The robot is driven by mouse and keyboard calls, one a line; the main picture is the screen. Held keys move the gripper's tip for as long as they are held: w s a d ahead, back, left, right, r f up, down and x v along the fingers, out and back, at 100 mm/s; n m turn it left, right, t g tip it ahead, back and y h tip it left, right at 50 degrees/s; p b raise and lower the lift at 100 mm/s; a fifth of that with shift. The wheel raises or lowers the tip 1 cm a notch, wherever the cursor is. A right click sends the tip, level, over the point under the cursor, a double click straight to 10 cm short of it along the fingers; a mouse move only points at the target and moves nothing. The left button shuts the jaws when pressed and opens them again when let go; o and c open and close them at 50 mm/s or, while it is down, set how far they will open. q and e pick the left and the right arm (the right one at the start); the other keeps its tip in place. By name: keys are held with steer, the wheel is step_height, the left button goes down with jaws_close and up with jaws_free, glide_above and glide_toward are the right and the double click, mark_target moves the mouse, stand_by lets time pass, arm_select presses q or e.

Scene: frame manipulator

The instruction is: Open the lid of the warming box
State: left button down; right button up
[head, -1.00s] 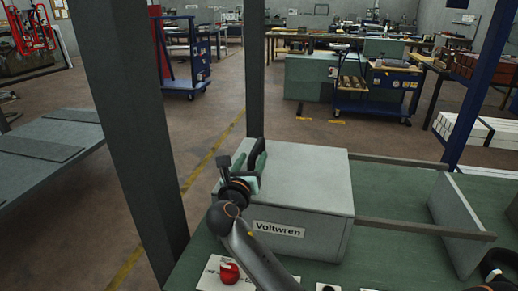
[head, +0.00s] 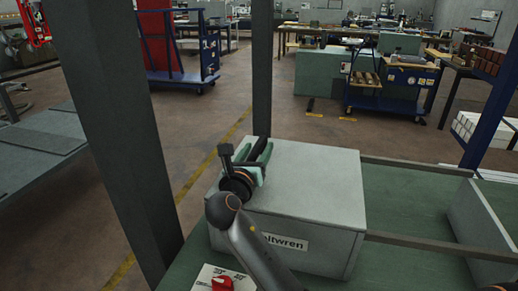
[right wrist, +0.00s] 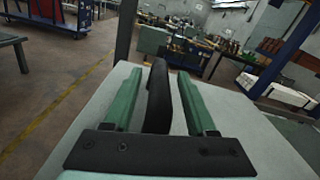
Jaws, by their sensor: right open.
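The warming box (head: 300,250) is a pale grey box with a "Voltwren" label, standing on the green bench top. Its flat lid (head: 320,175) lies shut on it. My right gripper (head: 256,152) is over the left part of the lid. In the right wrist view, its two green fingers (right wrist: 160,78) stand apart, with a black upright handle (right wrist: 158,105) on the lid between them. Gaps show on both sides of the handle, so the fingers are not closed on it. In the head view the handle is mostly hidden by the gripper. My left gripper is not in view.
A red knob (head: 222,283) on a white plate sits in front of the box. A dark post (head: 262,70) rises behind the box, and a thicker one (head: 115,130) stands at left. Rails and a grey panel (head: 485,230) are on the right. Space above the lid is clear.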

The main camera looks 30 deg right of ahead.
steer(key=shift+c, duration=0.4)
jaws_close()
stand_by(1.2)
